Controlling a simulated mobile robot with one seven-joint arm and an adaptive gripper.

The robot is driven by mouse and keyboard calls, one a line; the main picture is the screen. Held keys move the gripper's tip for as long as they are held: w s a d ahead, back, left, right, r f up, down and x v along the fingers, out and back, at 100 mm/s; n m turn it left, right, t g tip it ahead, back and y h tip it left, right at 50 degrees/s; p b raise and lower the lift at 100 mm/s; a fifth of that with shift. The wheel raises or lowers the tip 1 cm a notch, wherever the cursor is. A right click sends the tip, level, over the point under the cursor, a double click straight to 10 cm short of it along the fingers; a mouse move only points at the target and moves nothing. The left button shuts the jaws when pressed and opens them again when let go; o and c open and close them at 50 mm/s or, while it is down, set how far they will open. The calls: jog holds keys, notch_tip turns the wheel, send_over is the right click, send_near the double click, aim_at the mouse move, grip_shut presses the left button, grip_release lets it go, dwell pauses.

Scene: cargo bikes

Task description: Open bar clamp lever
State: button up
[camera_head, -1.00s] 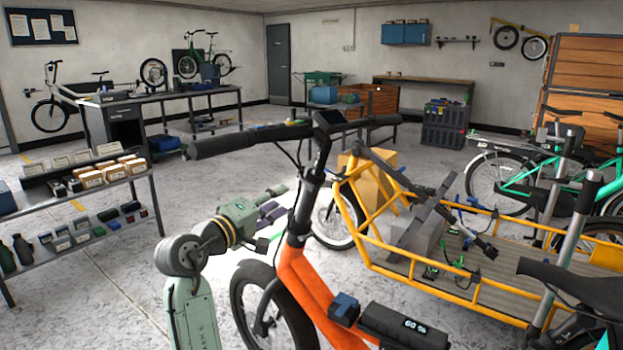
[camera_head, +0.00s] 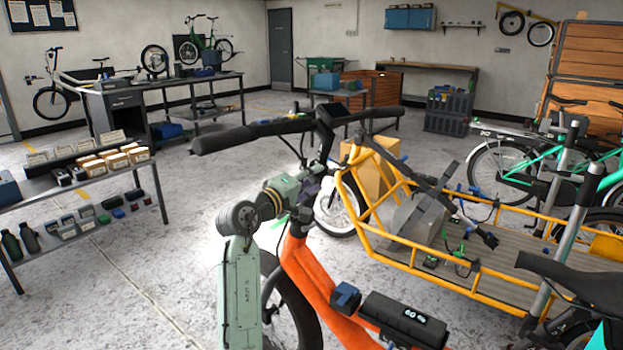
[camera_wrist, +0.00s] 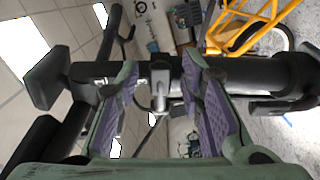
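The orange cargo bike's black handlebar (camera_head: 270,130) crosses the head view on its stem. In the wrist view, a black bar (camera_wrist: 232,76) runs sideways with a small silver clamp lever (camera_wrist: 160,76) at its middle. My gripper (camera_wrist: 158,95) is open, its two purple-padded fingers on either side of the lever. I see a gap between the lever and each finger; contact at the tips is unclear. In the head view, my gripper (camera_head: 312,188) is beside the stem below the handlebar. Its fingertips are small and partly hidden there, and the lever cannot be made out.
The orange frame (camera_head: 315,280) and a battery (camera_head: 403,318) lie in front and to the right of my arm. The yellow cargo rack (camera_head: 480,295) extends right. A shelf (camera_head: 100,195) with boxes and bottles stands at left. Open floor lies between.

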grip_shut()
dwell(0.4)
dwell(0.4)
